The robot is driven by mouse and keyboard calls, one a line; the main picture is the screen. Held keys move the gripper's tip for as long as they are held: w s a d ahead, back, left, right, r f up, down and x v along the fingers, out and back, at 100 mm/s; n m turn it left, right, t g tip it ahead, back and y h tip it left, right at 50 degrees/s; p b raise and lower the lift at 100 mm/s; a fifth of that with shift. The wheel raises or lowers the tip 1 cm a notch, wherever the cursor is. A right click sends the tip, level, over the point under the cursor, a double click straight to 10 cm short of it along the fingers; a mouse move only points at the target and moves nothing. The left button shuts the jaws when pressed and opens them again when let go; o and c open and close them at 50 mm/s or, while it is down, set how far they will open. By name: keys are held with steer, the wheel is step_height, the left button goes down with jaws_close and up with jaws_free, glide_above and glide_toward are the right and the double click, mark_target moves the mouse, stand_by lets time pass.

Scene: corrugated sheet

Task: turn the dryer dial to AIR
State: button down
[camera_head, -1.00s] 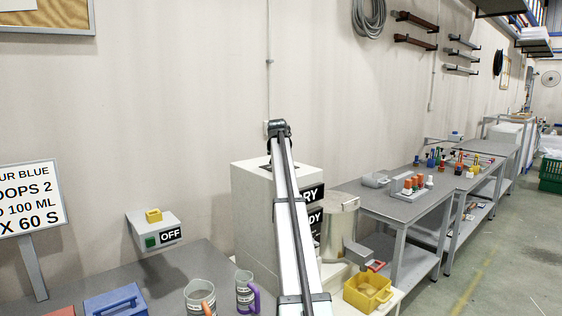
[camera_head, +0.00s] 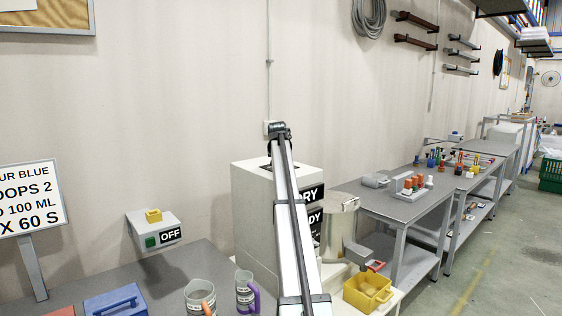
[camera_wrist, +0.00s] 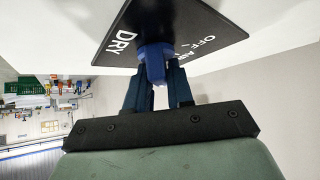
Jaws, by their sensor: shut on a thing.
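The dryer (camera_head: 262,200) is a white box on the bench, partly hidden behind my arm in the head view. Its black panel (camera_wrist: 200,30) fills the top of the wrist view, with DRY at the left and OFF and part of AIR at the right. The blue dial (camera_wrist: 154,62) sticks out from the panel. My gripper (camera_wrist: 160,80) is shut on the dial, one dark finger on each side. The dial's pointer is hidden, so I cannot tell its setting. My gripper is hidden in the head view.
A metal pot (camera_head: 338,228) and a yellow bin (camera_head: 368,291) stand right of the dryer. Two jugs, one with an orange handle (camera_head: 208,308) and one with a purple handle (camera_head: 255,298), stand in front. An OFF switch box (camera_head: 153,230) is on the wall at left.

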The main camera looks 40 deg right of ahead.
steer(key=shift+n, duration=0.4)
steer(key=n+t+y, duration=0.1)
steer(key=n+y, duration=0.1)
steer(key=n, duration=0.1)
steer(key=shift+d+n+t+y, duration=0.1)
steer(key=shift+n+t+y, duration=0.2)
steer(key=shift+t+y, duration=0.1)
steer(key=n+y, duration=0.3)
steer(key=n, duration=0.1)
steer(key=shift+t, duration=0.4)
steer(key=shift+n+y, duration=0.3)
steer(key=c, duration=1.1)
jaws_free()
steer(key=v, duration=1.4)
